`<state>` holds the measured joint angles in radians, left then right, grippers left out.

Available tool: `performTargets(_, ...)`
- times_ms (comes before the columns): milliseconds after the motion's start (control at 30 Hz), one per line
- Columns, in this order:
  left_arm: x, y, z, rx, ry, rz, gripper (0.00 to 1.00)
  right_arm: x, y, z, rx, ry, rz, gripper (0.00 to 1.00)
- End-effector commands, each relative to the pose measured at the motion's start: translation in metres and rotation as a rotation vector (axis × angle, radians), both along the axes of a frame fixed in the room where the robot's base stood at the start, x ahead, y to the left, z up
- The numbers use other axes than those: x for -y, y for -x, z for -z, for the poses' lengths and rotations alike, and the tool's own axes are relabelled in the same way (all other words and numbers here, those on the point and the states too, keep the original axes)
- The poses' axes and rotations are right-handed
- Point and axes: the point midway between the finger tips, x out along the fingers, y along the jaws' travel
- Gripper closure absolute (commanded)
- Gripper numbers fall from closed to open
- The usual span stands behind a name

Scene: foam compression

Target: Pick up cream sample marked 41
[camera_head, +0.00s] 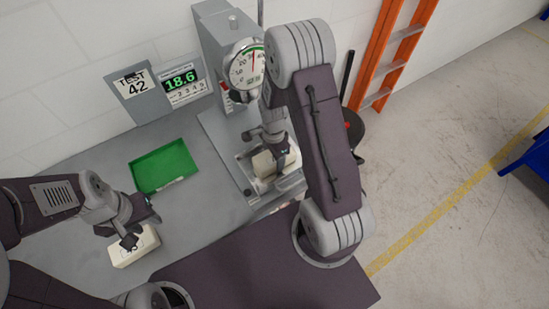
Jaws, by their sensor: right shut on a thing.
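A cream block (145,246) lies on the grey bench at the left. It has small dark marks on its front side, too small to read. My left gripper (137,236) is right over this block and hides part of its top; whether its jaws are open or shut is unclear. A second cream block (263,164) is at the press, low over its platen. My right gripper (278,154) is shut on this second block. No number can be read on either block.
A green tray (163,167) lies empty on the bench. The press (222,45) with a round dial stands at the back. A sign reads TEST 42 (133,88), beside a display showing 18.6 (181,81). An orange ladder (390,60) stands to the right.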

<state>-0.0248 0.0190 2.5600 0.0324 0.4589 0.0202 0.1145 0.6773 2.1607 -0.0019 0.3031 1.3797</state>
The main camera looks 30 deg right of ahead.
Motion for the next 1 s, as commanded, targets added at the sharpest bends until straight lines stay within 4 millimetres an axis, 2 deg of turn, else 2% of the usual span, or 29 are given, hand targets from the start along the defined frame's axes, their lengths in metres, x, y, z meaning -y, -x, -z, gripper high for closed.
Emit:
performTargets(267, 0.000, 0.000, 0.002, 0.000, 0.000, 0.000, 0.64, 0.000, -0.001, -0.007, 0.001, 0.000, 0.000, 0.81)
performTargets(367, 0.000, 0.000, 0.004, 0.000, 0.000, 0.000, 0.64, 0.000, -0.001, -0.019, 0.005, 0.001, 0.000, 0.81)
performTargets(467, 0.000, 0.000, 0.008, 0.000, 0.000, 0.000, 0.64, 0.000, -0.002, -0.040, 0.008, 0.000, 0.000, 0.81)
performTargets(800, 0.000, 0.000, 0.019, 0.000, 0.000, 0.000, 0.64, 0.043, 0.064, -0.086, 0.004, 0.001, 0.008, 0.81)
performTargets(1000, 0.000, 0.000, 0.020, 0.000, 0.000, 0.000, 0.64, 0.060, 0.090, -0.105, 0.002, 0.001, 0.003, 0.81)
